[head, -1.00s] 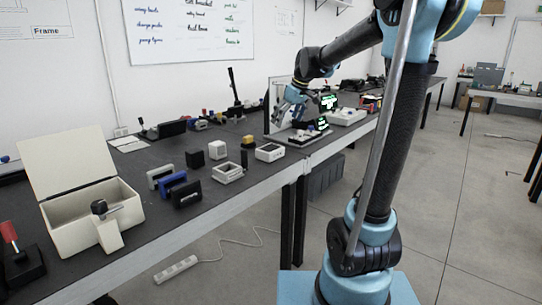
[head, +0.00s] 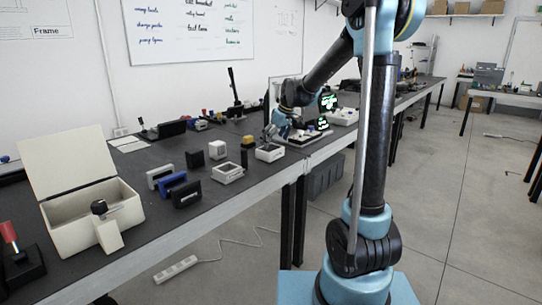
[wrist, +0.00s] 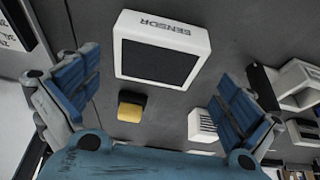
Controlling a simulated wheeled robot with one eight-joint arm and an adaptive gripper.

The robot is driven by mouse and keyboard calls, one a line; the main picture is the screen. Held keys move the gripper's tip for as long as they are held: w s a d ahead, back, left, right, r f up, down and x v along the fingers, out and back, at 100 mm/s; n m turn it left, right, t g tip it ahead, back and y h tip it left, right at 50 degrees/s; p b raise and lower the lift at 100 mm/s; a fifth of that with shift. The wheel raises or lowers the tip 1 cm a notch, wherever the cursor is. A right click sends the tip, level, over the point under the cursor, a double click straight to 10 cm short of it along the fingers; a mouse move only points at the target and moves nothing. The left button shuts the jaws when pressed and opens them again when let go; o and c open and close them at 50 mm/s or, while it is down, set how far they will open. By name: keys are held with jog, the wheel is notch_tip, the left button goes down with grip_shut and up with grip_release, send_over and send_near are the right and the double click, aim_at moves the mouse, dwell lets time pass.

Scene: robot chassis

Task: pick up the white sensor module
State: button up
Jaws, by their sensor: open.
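The white sensor module (wrist: 161,48) is a white block with a dark panel, marked "SENSOR". In the wrist view it lies at the top middle, between and slightly beyond the two blue fingers. In the head view the white module (head: 269,153) sits on the dark bench near its front edge. My gripper (wrist: 160,72) is open and empty, with one finger on each side of the module in the wrist view. In the head view my gripper (head: 270,134) hangs just above and behind the module; I cannot tell whether it touches.
A yellow-topped black piece (head: 248,142) and a white cube (head: 217,150) stand close to the module. A white frame (head: 228,172) lies to its left. A lit display stand (head: 305,135) is to the right. An open cream box (head: 75,212) stands far left.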

aim_at(271, 148)
jog(key=shift+w+x, duration=0.2)
jog(key=shift+x, duration=2.65)
jog(key=c, duration=1)
